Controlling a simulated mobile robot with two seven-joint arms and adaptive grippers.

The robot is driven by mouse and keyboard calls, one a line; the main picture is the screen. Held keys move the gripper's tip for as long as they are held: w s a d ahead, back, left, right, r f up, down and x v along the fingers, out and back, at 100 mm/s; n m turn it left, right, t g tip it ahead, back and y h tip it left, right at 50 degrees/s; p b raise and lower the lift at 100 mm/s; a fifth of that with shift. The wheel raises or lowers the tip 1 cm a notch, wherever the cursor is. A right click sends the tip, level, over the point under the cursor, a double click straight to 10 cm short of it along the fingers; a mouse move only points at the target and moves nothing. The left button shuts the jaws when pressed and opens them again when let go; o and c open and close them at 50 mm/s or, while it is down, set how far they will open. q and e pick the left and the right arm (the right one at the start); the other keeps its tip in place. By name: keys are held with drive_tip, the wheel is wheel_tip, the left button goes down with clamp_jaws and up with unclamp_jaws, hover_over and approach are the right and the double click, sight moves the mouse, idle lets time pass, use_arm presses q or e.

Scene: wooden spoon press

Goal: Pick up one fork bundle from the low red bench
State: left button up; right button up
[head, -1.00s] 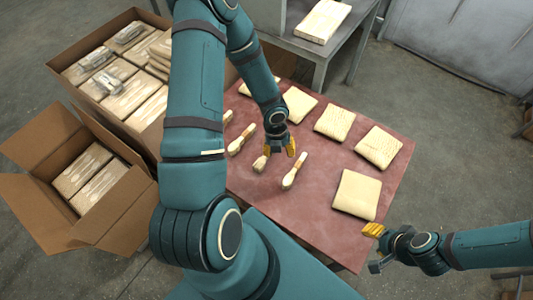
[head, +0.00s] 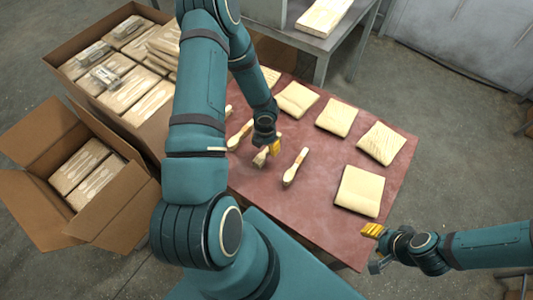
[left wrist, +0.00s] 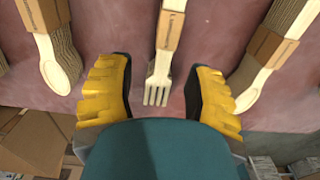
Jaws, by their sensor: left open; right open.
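The low red bench (head: 318,208) carries a row of wooden cutlery bundles. In the left wrist view a fork bundle (left wrist: 168,40) with a brown paper band lies between the open yellow fingers of my left gripper (left wrist: 158,85), its tines pointing toward the palm. In the head view this bundle (head: 260,158) is partly hidden by my left gripper (head: 268,147), which is open and just over it. Spoon bundles lie on either side, left (left wrist: 58,58) and right (left wrist: 265,55) in the wrist view. My right gripper (head: 374,248) is open and empty, off the bench's near right corner.
Several pale flat packs, one of them nearest (head: 360,190), lie along the bench's far and right side. Open cartons, a large one (head: 72,92) and a smaller one (head: 45,218), stand to the left with wrapped packs inside. A grey table (head: 325,45) stands behind.

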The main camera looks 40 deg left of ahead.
sight(266, 149)
use_arm(q)
wheel_tip(266, 149, down, 5)
drive_tip(key=shift+w+d+f+b, duration=0.1)
drive_tip(key=shift+w+b, duration=0.05)
drive_tip(key=shift+b, duration=1.1)
clamp_jaws()
